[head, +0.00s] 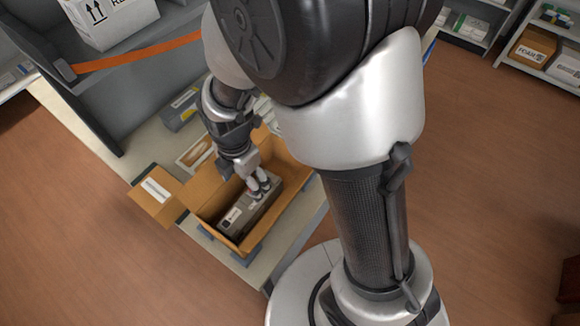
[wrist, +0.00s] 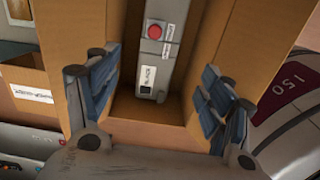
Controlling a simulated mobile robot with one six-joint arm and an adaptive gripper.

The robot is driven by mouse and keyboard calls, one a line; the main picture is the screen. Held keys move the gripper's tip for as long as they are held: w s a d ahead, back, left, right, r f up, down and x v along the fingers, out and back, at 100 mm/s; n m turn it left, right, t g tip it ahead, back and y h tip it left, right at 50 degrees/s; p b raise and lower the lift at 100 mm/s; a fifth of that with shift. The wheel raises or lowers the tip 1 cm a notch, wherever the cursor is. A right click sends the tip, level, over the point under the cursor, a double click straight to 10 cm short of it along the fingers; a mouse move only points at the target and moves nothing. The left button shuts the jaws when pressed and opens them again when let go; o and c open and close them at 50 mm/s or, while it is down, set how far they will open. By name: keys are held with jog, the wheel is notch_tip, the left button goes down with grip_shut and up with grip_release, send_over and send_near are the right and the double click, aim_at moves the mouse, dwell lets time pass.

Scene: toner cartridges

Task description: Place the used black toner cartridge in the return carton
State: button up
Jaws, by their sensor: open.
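A grey cartridge (head: 250,209) with a label lies inside the open brown carton (head: 209,203) on the table. In the wrist view the cartridge (wrist: 158,65) shows a red round button and white labels, one reading BLACK, and it lies between the walls of the carton (wrist: 215,45). My gripper (head: 261,186) is over the carton, just above the cartridge. In the wrist view my gripper (wrist: 163,100) has its blue-padded fingers spread wide apart, with nothing between the pads. The far part of the cartridge is cut off in the wrist view and partly covered by my gripper in the head view.
A grey box (head: 181,110) and a smaller tray-like box (head: 195,153) stand behind the carton. A grey shelf with an orange strap (head: 135,53) rises at the back left.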

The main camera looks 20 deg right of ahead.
jog(key=s+d+r+m+t, duration=0.1)
jog(key=s+d+r+m, duration=0.2)
jog(key=r+m, duration=0.4)
jog(key=s+d+r+m+t, duration=0.2)
jog(key=s+d+r+m, duration=0.2)
jog(key=m, duration=0.5)
jog(key=s+d+r+m+t, duration=0.1)
jog(key=s+d+r+m, duration=0.2)
jog(key=s+r+m, duration=0.3)
notch_tip(320, 180, up, 4)
jog(key=shift+s+d+m+t, duration=0.3)
jog(key=shift+d+m, duration=0.05)
jog(key=shift+m, duration=0.75)
